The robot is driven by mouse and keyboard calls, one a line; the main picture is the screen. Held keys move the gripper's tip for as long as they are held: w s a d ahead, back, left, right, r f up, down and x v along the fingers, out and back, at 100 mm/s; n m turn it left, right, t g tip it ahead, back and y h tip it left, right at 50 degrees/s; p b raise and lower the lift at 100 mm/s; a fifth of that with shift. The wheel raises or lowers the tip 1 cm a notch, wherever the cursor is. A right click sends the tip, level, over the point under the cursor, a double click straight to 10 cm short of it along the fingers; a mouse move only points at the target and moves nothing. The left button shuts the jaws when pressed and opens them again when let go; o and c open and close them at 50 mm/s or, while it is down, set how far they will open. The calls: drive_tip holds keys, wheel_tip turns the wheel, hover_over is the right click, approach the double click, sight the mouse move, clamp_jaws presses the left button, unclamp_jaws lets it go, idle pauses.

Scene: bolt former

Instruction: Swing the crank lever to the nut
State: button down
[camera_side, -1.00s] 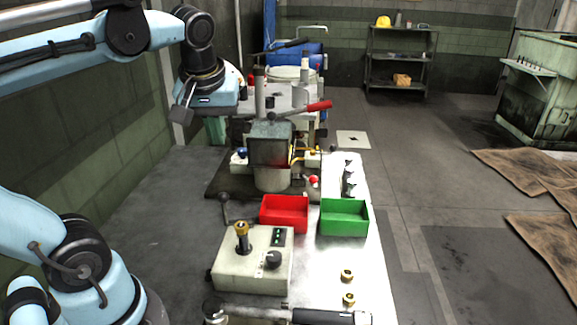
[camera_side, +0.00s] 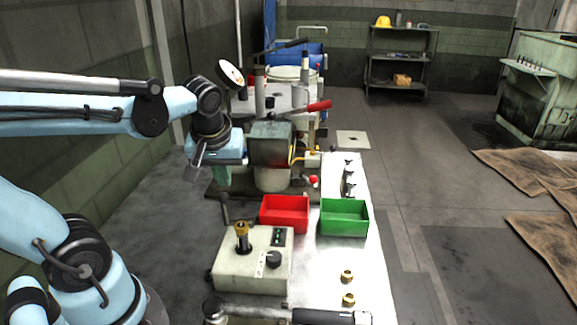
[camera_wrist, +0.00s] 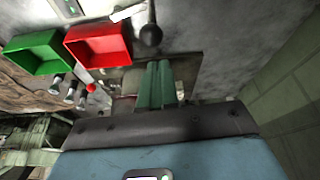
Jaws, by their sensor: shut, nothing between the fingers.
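A dark lever with a round black knob (camera_side: 224,197) stands at the left rear corner of the grey control box (camera_side: 225,262). The black knob also shows in the wrist view (camera_wrist: 150,35), just beyond my fingertips. Two brass nuts (camera_side: 347,276) (camera_side: 348,299) lie on the bench, right of the box. A red-handled lever (camera_side: 318,106) sits on the press (camera_side: 270,145). I cannot tell which lever is the crank. My gripper (camera_side: 222,180) has green fingers, shut and empty, above and behind the black knob. The fingers also show in the wrist view (camera_wrist: 158,68).
A red bin (camera_side: 285,228) and a green bin (camera_side: 344,232) stand right of the black-knobbed lever. The press is close to the right of my gripper. A large dark-handled tool (camera_side: 300,315) lies at the front edge. The bench's left side is clear.

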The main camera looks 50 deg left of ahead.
sight(223, 194)
drive_tip(key=shift+s+d+f, duration=0.2)
drive_tip(key=shift+s+d, duration=0.15)
drive_tip(key=shift+d, duration=0.15)
drive_tip(key=shift+s+d+n, duration=0.2)
drive_tip(key=shift+n, duration=0.3)
drive_tip(key=n, duration=0.1)
drive_tip(key=d+n+g, duration=0.1)
drive_tip(key=n, duration=0.1)
drive_tip(key=shift+s+d+y, duration=0.1)
drive_tip(key=shift+s+y, duration=0.2)
drive_tip(key=shift+s, duration=0.05)
drive_tip(key=shift+d+n+g, duration=0.55)
drive_tip(key=shift+d+n, duration=0.55)
drive_tip(key=shift+n, duration=0.25)
drive_tip(key=shift+d+n+g, duration=0.55)
drive_tip(key=shift+d+n, duration=0.5)
drive_tip(key=shift+n, duration=0.3)
drive_tip(key=shift+d, duration=0.25)
